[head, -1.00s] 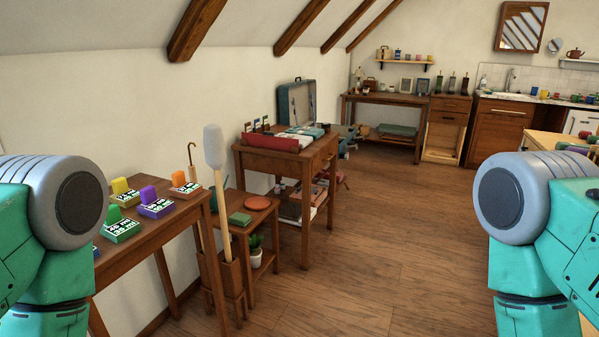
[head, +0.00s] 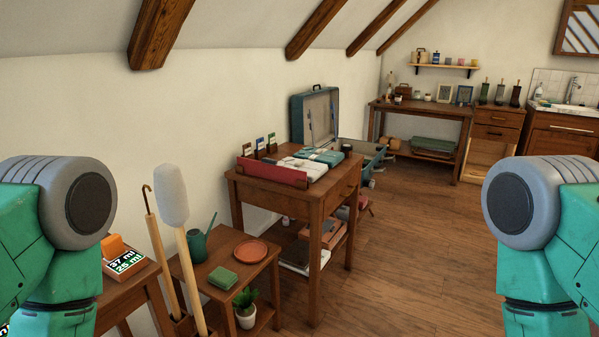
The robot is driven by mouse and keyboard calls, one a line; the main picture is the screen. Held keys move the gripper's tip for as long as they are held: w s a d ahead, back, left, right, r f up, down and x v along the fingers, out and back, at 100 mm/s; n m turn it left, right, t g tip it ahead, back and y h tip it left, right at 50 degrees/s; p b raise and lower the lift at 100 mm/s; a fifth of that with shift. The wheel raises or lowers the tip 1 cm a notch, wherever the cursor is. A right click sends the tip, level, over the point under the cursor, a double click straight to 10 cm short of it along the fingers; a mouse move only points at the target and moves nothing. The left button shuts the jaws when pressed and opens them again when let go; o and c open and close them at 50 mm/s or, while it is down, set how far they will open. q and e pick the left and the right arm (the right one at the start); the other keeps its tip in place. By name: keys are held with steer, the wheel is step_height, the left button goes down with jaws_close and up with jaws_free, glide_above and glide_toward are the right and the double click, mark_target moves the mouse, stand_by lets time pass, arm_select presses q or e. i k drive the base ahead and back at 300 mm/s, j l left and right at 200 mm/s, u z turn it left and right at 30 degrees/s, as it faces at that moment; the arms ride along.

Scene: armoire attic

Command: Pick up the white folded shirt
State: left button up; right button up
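A white folded cloth (head: 303,167), which looks like the white folded shirt, lies on top of the wooden side table (head: 272,195) ahead of me. It sits between a red tray-like box (head: 270,172) and a teal folded cloth (head: 319,156). It is small in the picture, so its details are hard to tell. Both of my arms show at the left and right edges of the head view, but only their upper links. Neither gripper is in the frame, and both arms are well short of the table.
A low stand with a green watering can (head: 197,246), an orange plate (head: 250,251) and a potted plant (head: 245,301) is in front of the table. An open blue suitcase (head: 315,118) stands behind it. Wooden floor (head: 400,260) is free to the right.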

mark_target(314, 170)
steer(key=i+l+z, duration=0.15)
steer(key=i, duration=0.9)
